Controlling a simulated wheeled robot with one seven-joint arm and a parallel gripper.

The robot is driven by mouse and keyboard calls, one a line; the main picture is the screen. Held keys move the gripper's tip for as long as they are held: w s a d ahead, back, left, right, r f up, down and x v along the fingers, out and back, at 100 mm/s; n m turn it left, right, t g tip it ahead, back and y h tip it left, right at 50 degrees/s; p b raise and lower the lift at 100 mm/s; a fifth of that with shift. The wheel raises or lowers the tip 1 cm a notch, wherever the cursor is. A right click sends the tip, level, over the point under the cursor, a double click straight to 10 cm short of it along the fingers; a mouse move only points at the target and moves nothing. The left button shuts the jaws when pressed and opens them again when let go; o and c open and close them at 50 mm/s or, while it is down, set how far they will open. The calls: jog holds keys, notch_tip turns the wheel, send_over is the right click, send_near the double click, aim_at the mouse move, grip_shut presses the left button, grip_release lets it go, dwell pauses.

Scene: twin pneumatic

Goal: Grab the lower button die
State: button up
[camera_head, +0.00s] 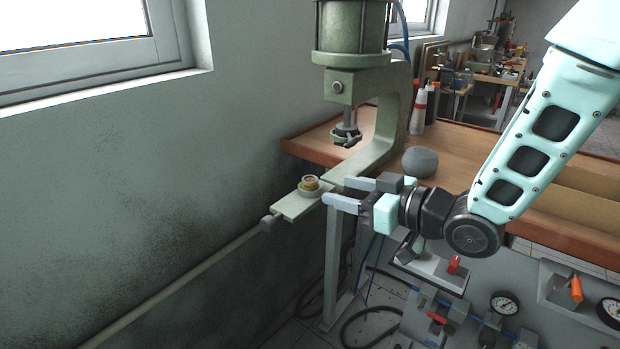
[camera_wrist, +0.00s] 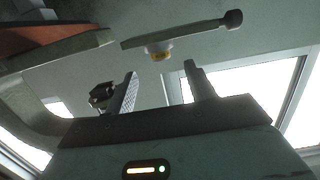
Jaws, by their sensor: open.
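The lower button die (camera_head: 310,184) is a small round piece with a yellow, brass-like top. It sits on a pale round seat on the lower arm (camera_head: 296,207) of a green press. My gripper (camera_head: 336,191) is open and empty, its two pale fingers pointing left toward the die, with the tips just right of it. In the wrist view the picture is upside down, and the die (camera_wrist: 159,54) appears beyond and between the open fingertips (camera_wrist: 161,72). No contact with the die shows.
The press's upper tool (camera_head: 347,134) hangs above the lower arm, with the curved green frame (camera_head: 385,125) behind. A grey ball (camera_head: 420,162) and bottles stand on the wooden bench (camera_head: 470,160). The wall is to the left; gauges and valves are below right.

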aim_at(316, 182)
jog(key=shift+r+p+x, duration=0.15)
jog(key=shift+p+x, duration=0.15)
jog(key=shift+x, duration=1.25)
jog(key=shift+r+p+x, duration=0.15)
jog(key=shift+p+x, duration=0.1)
jog(key=shift+x, duration=1.35)
jog(key=c, duration=1.2)
